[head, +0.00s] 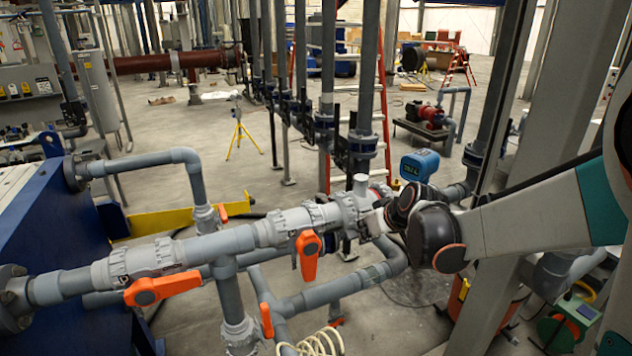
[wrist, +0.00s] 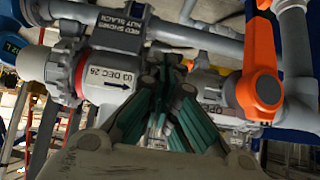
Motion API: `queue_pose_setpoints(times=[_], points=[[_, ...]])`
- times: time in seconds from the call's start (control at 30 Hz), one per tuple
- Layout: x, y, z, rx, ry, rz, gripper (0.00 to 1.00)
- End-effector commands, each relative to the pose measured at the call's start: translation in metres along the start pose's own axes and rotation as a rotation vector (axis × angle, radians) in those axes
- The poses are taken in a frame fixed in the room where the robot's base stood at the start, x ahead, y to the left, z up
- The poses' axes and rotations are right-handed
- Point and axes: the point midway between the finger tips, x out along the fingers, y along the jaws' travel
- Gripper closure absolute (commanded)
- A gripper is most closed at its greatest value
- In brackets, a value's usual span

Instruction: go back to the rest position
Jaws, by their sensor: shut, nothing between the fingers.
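My gripper (wrist: 165,95) shows in the wrist view with its teal-lined fingers drawn together and nothing between them. In the head view, my gripper (head: 370,222) is small and partly hidden by my wrist, close to the right part of the grey pipe run (head: 240,240). In the wrist view, a grey union with a white dated label (wrist: 108,82) lies just left of and beyond the fingers. An orange valve handle (wrist: 259,70) is to their right. I cannot tell whether the fingers touch the pipe.
Two orange handles, the left one (head: 162,287) and the middle one (head: 308,255), stick out from the pipe. A blue-headed device (head: 419,164) stands behind my wrist. A grey post (head: 560,100) is close to my arm. Open floor lies around the yellow tripod (head: 239,130).

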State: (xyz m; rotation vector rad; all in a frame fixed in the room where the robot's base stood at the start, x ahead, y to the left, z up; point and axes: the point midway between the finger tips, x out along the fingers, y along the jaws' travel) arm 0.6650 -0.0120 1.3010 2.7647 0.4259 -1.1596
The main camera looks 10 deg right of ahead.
Motion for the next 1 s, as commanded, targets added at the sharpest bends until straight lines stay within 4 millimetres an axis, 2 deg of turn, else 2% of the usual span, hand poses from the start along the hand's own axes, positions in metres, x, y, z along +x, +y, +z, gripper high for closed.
queue_pose_setpoints(times=[0.27,0.47,0.7,1.0], points=[[-0.029,-0.033,0.061,0.051,-0.050,0.033,1.00],[-0.051,-0.055,0.115,0.095,-0.084,0.066,1.00],[-0.069,-0.078,0.190,0.147,-0.119,0.112,1.00],[-0.077,-0.096,0.285,0.207,-0.147,0.173,1.00]])
